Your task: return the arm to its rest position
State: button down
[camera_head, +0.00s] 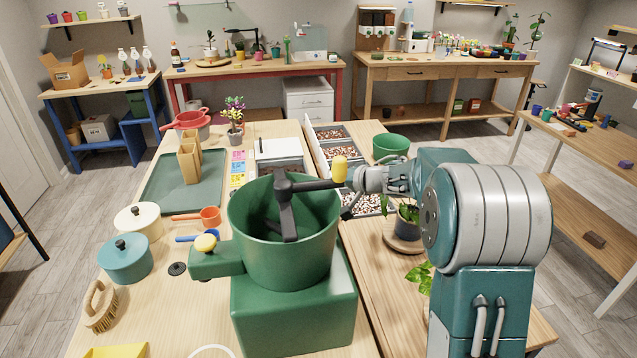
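My arm comes in from the right, with its large teal and grey joint in the foreground. My gripper (353,188) is at the far end of the arm, pointing left, close to the yellow knob (340,169) on the dark crank arm of a green drum machine (285,265). The gripper is small and partly dark here, so I cannot tell whether its fingers are open, shut or touching the knob. The crank lies across the open top of the drum, with its knob past the right rim.
Just below my arm are a potted plant (408,212) on a wooden saucer and compartments of pebbles (365,204). A green pot (391,147) stands behind my gripper. Teal (125,260) and cream (139,221) lidded pots stand left of the machine. Bare wood shows right of the machine.

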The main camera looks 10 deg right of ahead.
jog(key=s+d+r+t+h, duration=0.4)
jog(key=s+r+h, duration=0.35)
jog(key=r, duration=0.55)
jog(key=s+d+g+h, duration=0.15)
jog(key=s+h, duration=0.25)
jog(key=s, duration=0.8)
jog(key=s+a+f+n+g+y, duration=0.1)
jog(key=s+a+f+g, duration=0.1)
jog(key=s, duration=0.5)
jog(key=s+a+f+n+g+y, duration=0.1)
jog(key=s+a+f+n+g, duration=0.1)
jog(key=s, duration=0.5)
jog(key=s+a+f+n+g+y, duration=0.1)
jog(key=s+a+f+g, duration=0.2)
jog(key=s, duration=0.4)
notch_tip(320, 180, down, 2)
jog(key=shift+a+n+y, duration=0.3)
jog(key=shift+a+y, duration=0.05)
jog(key=shift+a, duration=0.1)
